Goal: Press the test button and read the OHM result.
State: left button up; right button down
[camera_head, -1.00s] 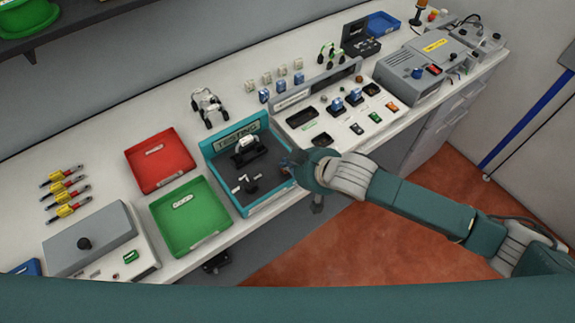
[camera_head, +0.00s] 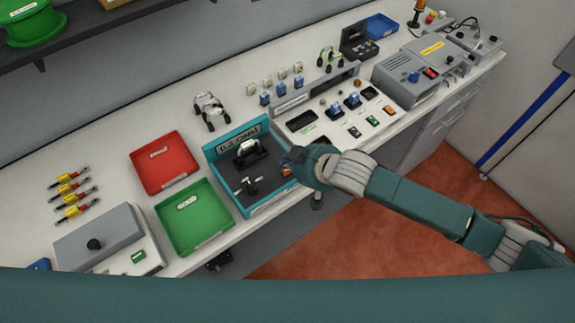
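The teal tester box (camera_head: 262,207) stands open near the front edge of the bench. Its display (camera_head: 239,142) shows a reading that looks like "0.2 OHM"; the first digits are small. A black clamp (camera_head: 249,153) sits below the display, and small dark parts (camera_head: 249,185) lie on the tester's dark floor. My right gripper (camera_head: 288,169) is at the tester's right edge, with its arm coming in from the right. A small orange patch shows by its tip. The test button is not clearly visible there, and the finger opening cannot be made out. My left gripper is not in view.
A red tray (camera_head: 165,180) and a green tray (camera_head: 190,240) are left of the tester. A grey box (camera_head: 98,235) and several yellow-and-red parts (camera_head: 75,191) lie farther left. A sloped panel with blue switches (camera_head: 345,105) is close on the right. Bare bench lies behind the trays.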

aim_at(288, 172)
jog(key=shift+r+p, duration=0.4)
jog(key=shift+r, duration=1.25)
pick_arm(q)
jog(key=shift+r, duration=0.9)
